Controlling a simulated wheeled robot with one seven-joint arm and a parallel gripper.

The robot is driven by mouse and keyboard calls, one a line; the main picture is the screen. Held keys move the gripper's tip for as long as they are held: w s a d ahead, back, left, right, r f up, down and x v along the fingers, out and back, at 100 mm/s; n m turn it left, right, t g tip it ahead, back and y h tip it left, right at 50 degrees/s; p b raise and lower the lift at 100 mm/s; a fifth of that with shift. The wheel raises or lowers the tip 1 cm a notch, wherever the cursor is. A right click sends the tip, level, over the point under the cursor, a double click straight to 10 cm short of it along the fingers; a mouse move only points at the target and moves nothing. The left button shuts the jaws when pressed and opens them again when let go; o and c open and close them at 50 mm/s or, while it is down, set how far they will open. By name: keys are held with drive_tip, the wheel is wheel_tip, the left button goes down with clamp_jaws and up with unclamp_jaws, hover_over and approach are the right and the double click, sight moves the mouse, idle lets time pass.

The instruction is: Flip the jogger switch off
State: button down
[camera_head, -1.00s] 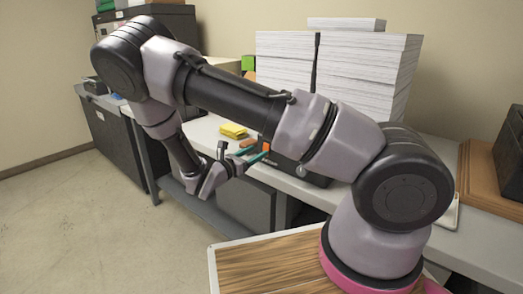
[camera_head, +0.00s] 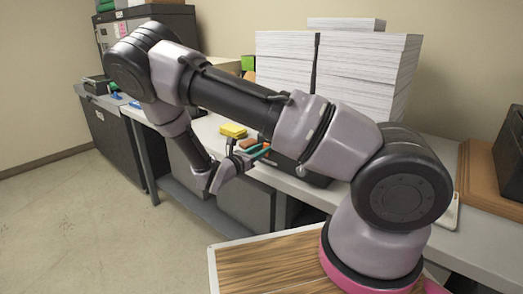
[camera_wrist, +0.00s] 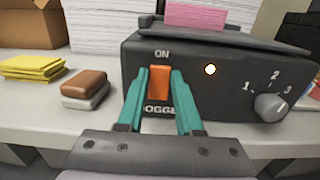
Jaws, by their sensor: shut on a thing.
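The jogger (camera_wrist: 225,65) is a dark grey box on the bench, filling the right of the wrist view. Its front bears the orange rocker switch (camera_wrist: 159,84), with "ON" above it and partly hidden lettering below. In the head view my gripper (camera_head: 255,155) is at the jogger's front, and my arm hides most of the jogger.
Yellow pads (camera_wrist: 33,68) and a brown and grey block pair (camera_wrist: 84,87) lie on the bench left of the jogger. Tall paper stacks (camera_head: 370,70) stand behind. A pink stack (camera_wrist: 195,15) lies on top of the jogger. Floor (camera_head: 90,215) is clear at left.

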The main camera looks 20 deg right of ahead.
drive_tip(key=shift+s+a+f+t+h, duration=0.1)
drive_tip(key=shift+f+t+h, duration=0.15)
drive_tip(key=shift+t+h, duration=0.4)
drive_tip(key=shift+a+f+t+h, duration=0.1)
drive_tip(key=shift+f+t+h, duration=0.15)
drive_tip(key=shift+t+h, duration=0.35)
drive_tip(key=c, duration=0.6)
unclamp_jaws()
drive_tip(key=shift+o, duration=0.2)
drive_tip(key=v, duration=1)
drive_tip(key=shift+a+f, duration=0.15)
drive_tip(key=shift+a, duration=0.15)
drive_tip(key=shift+s+g+h, duration=0.1)
drive_tip(key=shift+g+h, duration=0.15)
